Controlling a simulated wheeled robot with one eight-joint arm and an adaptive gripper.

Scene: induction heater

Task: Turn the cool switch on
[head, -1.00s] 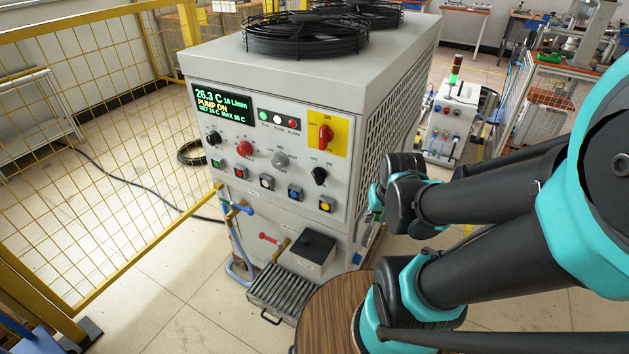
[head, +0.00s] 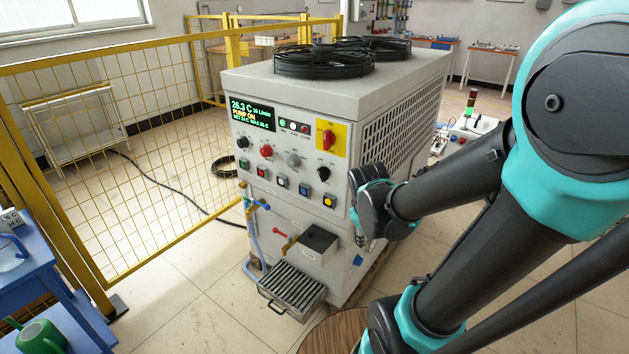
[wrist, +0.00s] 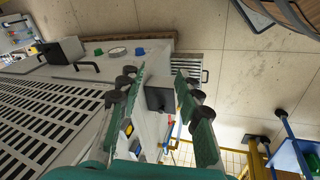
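The chiller cabinet's front panel (head: 285,160) faces the head camera, with a lit display (head: 252,112) reading 26.3 C and PUMP ON. Below it are a left black knob (head: 243,142), a red knob (head: 266,151), a grey knob (head: 293,160) and a right black knob (head: 323,172). A red rotary switch (head: 327,137) sits on a yellow plate. The labels are too small to tell which is the cool switch. My gripper (wrist: 158,80) is open and empty in the wrist view, beside the cabinet's right front corner and apart from the knobs.
A black box (head: 318,238) and a ribbed tray (head: 292,290) project below. Yellow mesh fencing (head: 120,130) stands left. A blue table (head: 25,270) is at the lower left.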

